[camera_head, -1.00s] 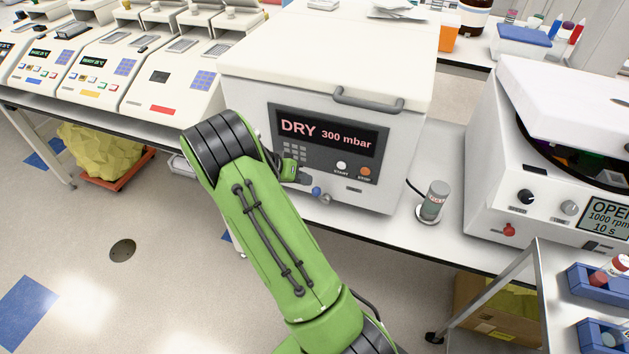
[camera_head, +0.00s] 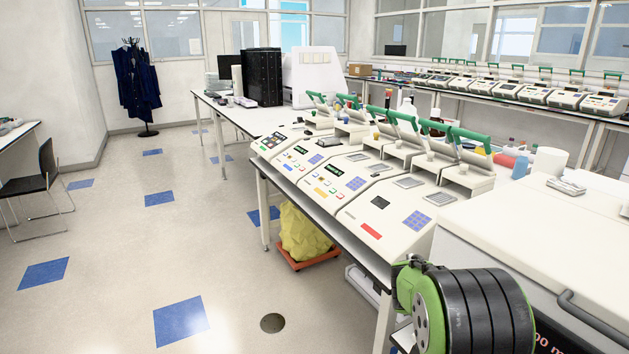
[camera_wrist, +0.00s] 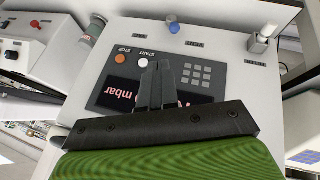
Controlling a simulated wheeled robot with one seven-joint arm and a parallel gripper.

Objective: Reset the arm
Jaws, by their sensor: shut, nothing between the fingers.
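My gripper (camera_wrist: 155,68) shows in the wrist view with its two dark fingers together and nothing between them. It is in front of the control panel (camera_wrist: 118,70) of a white machine, which appears upside down. The fingers cover part of the dark display (camera_wrist: 122,95), with "mbar" still readable. The tips are close to the white START button (camera_wrist: 143,62) and the keypad (camera_wrist: 195,75); I cannot tell whether they touch the panel. In the head view my green and black arm (camera_head: 470,310) is at the bottom right, and the gripper is hidden.
The white machine (camera_head: 560,235) stands at the right in the head view, beside a row of thermal cyclers (camera_head: 350,190) on the bench. A yellow bag (camera_head: 303,232) sits below it. The floor (camera_head: 110,260) at the left is open. A chair (camera_head: 45,180) stands at the far left.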

